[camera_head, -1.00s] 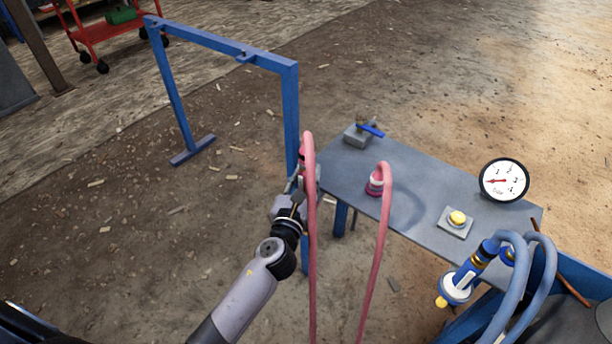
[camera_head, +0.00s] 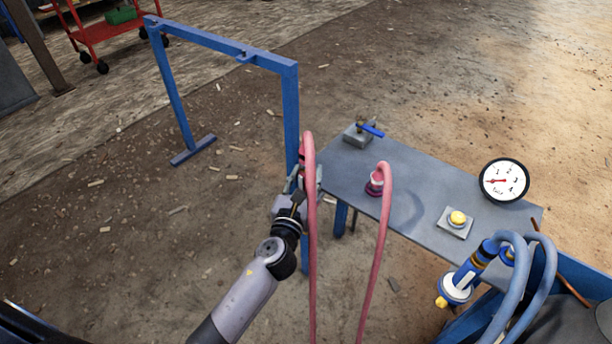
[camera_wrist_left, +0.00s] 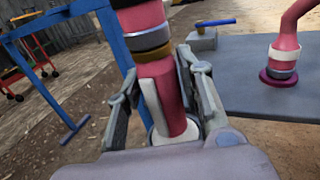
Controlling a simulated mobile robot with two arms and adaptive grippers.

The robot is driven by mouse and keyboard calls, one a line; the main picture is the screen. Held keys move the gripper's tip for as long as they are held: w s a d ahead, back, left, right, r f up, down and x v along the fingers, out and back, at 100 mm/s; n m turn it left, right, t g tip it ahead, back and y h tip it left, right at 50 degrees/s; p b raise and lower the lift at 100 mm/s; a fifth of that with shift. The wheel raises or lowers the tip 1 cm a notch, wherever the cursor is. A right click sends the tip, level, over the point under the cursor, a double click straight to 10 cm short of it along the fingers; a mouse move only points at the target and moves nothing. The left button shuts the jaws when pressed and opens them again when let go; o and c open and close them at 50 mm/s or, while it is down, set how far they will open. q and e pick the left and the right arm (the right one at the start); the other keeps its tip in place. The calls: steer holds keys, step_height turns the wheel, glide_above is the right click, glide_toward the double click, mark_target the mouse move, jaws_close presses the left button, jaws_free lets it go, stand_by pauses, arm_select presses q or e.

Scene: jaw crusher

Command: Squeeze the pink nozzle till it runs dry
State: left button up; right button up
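In the head view my left gripper (camera_head: 298,182) is by the right post of the blue frame, partly hidden behind a pink hose (camera_head: 311,235). The hose bends over at the nozzle's top (camera_head: 303,155). Whether anything flows from the nozzle cannot be seen. My right gripper is not in view.
A grey table (camera_head: 430,185) stands to the right, carrying a blue-handled valve (camera_head: 365,132), a pink hose fitting (camera_head: 375,184) and a yellow button (camera_head: 457,218). A round gauge (camera_head: 504,181) stands at its far edge. Blue hoses and a blue nozzle (camera_head: 458,285) are lower right. The blue frame (camera_head: 225,45) is left.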

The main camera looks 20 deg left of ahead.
arm_select(q)
steer(key=shift+o, duration=1.4)
steer(key=s, duration=1.2)
steer(key=shift+d, duration=0.25)
